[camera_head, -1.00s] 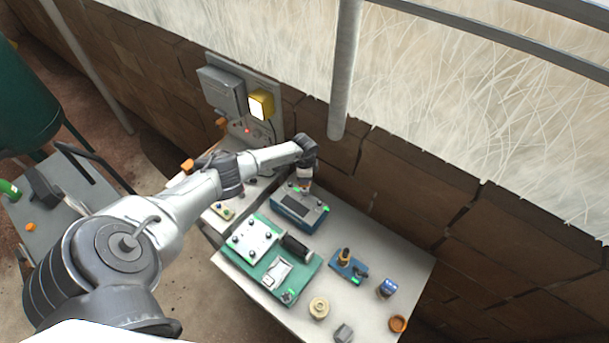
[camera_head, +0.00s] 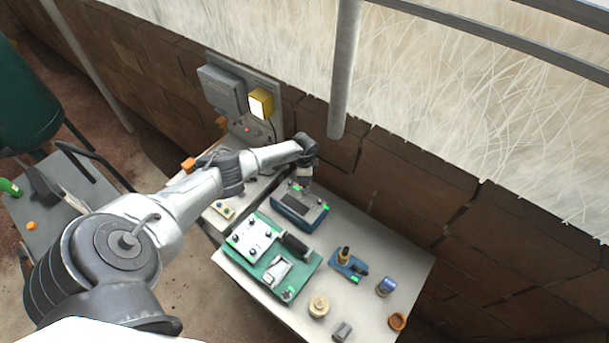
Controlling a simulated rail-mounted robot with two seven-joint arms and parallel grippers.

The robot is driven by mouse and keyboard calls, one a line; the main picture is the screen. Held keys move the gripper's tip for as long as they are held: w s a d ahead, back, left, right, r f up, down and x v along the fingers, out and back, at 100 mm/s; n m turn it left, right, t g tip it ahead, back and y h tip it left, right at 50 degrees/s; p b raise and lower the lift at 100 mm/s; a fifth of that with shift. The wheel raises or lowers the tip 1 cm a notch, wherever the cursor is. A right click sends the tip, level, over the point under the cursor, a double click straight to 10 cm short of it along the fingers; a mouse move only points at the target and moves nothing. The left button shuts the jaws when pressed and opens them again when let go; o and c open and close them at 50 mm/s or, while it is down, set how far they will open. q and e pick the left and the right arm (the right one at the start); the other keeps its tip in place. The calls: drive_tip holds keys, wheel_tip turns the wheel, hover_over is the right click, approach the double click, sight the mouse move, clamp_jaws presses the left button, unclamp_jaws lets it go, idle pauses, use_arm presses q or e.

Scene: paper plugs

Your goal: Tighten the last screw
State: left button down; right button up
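A green board (camera_head: 272,274) lies on the light table and carries a white plate (camera_head: 253,240) with several dark round screw heads or knobs. A blue box (camera_head: 299,208) with a dark top panel stands behind it. A blue holder (camera_head: 347,267) with an upright yellow and black tool sits to the right. My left arm comes in from the left, and its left gripper (camera_head: 304,181) points down over the back of the blue box. The fingers are too small to tell whether they are open or hold anything. My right gripper is out of view.
On the table's right side (camera_head: 375,316) stand a blue can (camera_head: 386,287), a tan round piece (camera_head: 319,306), an orange ring (camera_head: 398,321) and a grey block (camera_head: 342,331). A brick wall with a grey panel box (camera_head: 222,90) and a yellow lamp (camera_head: 261,103) is behind.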

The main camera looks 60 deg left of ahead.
use_arm(q)
drive_tip(key=shift+f+b, duration=0.3)
drive_tip(key=shift+f+b, duration=0.6)
drive_tip(key=shift+f, duration=0.2)
idle(0.5)
drive_tip(key=m+b, duration=0.1)
drive_tip(key=m, duration=0.4)
drive_tip(key=shift+b, duration=0.3)
drive_tip(key=m+b, duration=0.2)
drive_tip(key=m, duration=0.4)
drive_tip(key=shift+f, duration=0.1)
drive_tip(key=m+b, duration=0.2)
drive_tip(key=m, duration=0.4)
drive_tip(key=m+b, duration=0.2)
drive_tip(key=m, duration=0.3)
drive_tip(key=shift+b, duration=0.35)
drive_tip(key=shift+r+p, duration=0.2)
drive_tip(key=shift+p, duration=0.1)
